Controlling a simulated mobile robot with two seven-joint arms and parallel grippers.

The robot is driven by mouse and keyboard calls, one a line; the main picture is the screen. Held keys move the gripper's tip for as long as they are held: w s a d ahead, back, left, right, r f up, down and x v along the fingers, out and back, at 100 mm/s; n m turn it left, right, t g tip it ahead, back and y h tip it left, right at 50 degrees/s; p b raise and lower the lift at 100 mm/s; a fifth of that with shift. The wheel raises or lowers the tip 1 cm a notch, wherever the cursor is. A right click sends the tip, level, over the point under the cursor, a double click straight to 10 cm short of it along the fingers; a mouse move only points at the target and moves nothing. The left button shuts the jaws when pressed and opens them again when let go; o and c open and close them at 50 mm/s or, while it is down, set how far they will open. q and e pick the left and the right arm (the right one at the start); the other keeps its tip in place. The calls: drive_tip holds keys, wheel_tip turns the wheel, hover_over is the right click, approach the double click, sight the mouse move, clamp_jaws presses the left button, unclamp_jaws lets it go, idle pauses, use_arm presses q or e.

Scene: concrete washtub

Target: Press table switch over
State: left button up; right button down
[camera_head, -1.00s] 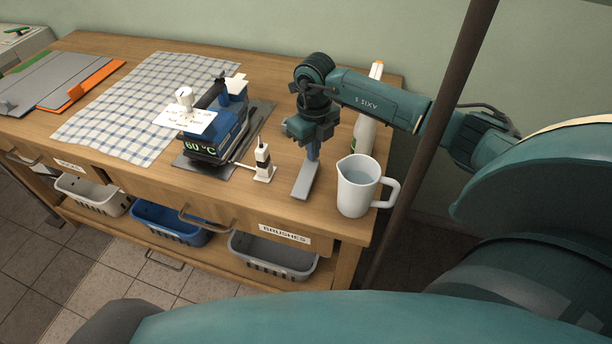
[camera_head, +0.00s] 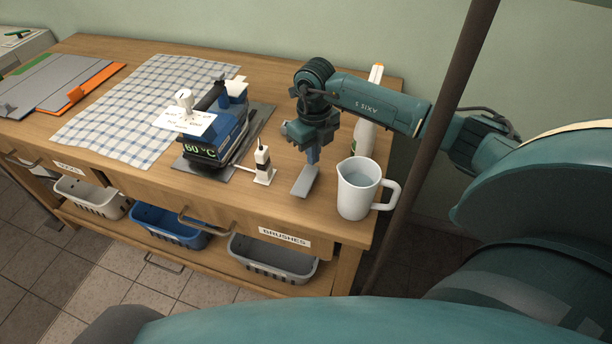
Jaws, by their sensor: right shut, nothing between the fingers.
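The table switch (camera_head: 263,167) is a small upright white-and-dark block on a pale base with a thin dark lever on top. It stands on the wooden table, in front and to the right of the blue device (camera_head: 215,140) with a "60 °C" display. My right gripper (camera_head: 312,156) points down, shut and empty, to the right of the switch and apart from it. Its fingertips are close to a flat grey bar (camera_head: 304,183); I cannot tell whether they touch. My left gripper is out of view.
A white jug (camera_head: 354,190) stands just right of the grey bar. A white bottle (camera_head: 365,134) is partly hidden behind my right arm. A checked cloth (camera_head: 120,115) covers the table's left part. A dark pole (camera_head: 432,140) rises at the right.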

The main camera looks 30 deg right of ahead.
wheel_tip(320, 180, up, 3)
drive_tip(key=shift+r+p, duration=0.15)
drive_tip(key=shift+p, duration=0.8)
wheel_tip(320, 180, up, 4)
drive_tip(key=p, duration=0.2)
drive_tip(key=shift+p, duration=0.4)
